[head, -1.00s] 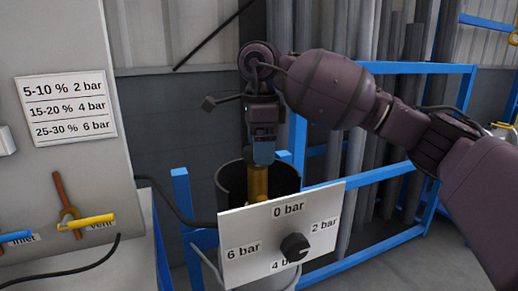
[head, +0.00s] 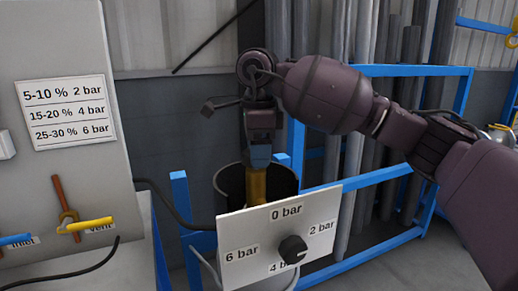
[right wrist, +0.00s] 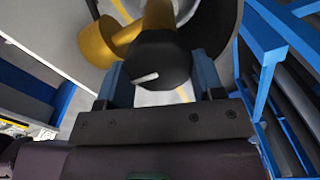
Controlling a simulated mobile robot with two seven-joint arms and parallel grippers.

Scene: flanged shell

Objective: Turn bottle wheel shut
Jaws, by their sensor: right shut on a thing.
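The bottle wheel (right wrist: 158,62) is a black knob with a white mark, on a brass valve (right wrist: 150,20) in the right wrist view. My right gripper (right wrist: 160,80) is shut on the wheel, with one blue finger on each side. In the head view my right gripper (head: 259,156) points down from above at the brass valve (head: 257,184). The valve stands inside the dark open-topped shell (head: 226,182). The wheel itself is hidden by the gripper in the head view. My left gripper is not in view.
A white panel (head: 253,229) with bar labels and a black dial (head: 293,249) stands in front of the shell. A grey cabinet (head: 62,60) with inlet and vent valves is at left. Blue rails (head: 390,69) and grey pipes stand behind.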

